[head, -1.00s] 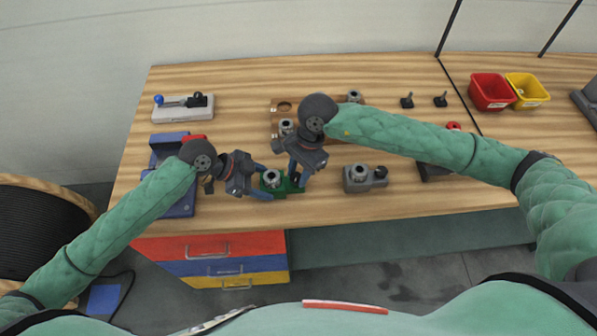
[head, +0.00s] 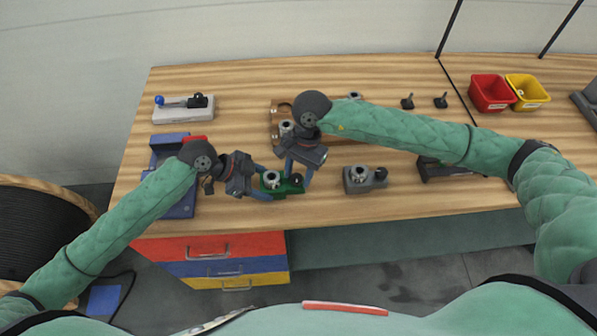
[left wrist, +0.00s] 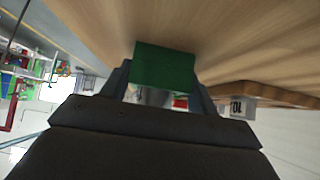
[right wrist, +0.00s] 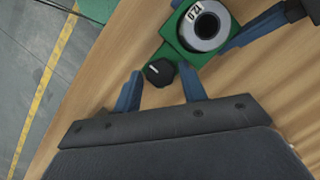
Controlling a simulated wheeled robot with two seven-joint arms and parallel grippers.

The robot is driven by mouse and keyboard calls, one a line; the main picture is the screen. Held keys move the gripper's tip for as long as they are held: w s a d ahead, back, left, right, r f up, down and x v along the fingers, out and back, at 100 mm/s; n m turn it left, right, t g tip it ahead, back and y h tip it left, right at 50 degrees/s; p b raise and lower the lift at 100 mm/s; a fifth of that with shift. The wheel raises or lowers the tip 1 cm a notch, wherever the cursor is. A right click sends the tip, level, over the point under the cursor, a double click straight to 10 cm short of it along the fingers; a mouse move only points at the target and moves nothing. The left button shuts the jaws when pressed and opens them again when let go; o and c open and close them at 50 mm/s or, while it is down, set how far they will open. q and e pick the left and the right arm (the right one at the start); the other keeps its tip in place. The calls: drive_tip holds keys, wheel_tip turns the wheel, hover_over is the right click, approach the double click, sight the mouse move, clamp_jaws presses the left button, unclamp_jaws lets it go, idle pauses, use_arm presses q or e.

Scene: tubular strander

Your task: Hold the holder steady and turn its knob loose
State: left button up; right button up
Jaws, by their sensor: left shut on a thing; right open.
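The green holder (head: 285,189) stands near the front edge of the bench, with a grey metal ring (right wrist: 203,25) set in it. Its black knob (right wrist: 159,71) with a white mark sticks out at one end. My left gripper (head: 264,182) is shut on the holder's other end; the green block (left wrist: 165,66) shows between its fingers in the left wrist view. My right gripper (right wrist: 160,76) is open, one finger on each side of the knob, with visible gaps. In the head view my right gripper (head: 296,176) partly covers the holder.
A grey holder (head: 357,181) with a knob stands to the right. Behind is a wooden rack (head: 276,112) with metal rings. A blue tray (head: 181,207) and a lever clamp (head: 183,108) are at left. Red (head: 491,94) and yellow (head: 527,93) bins stand at back right.

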use_arm(q)
drive_tip(key=shift+s+d+f, duration=0.1)
use_arm(e)
drive_tip(key=shift+a, duration=0.1)
idle(0.3)
drive_tip(key=shift+v, duration=2.45)
use_arm(q)
drive_tip(key=o, duration=1.6)
drive_tip(key=shift+v, duration=3.8)
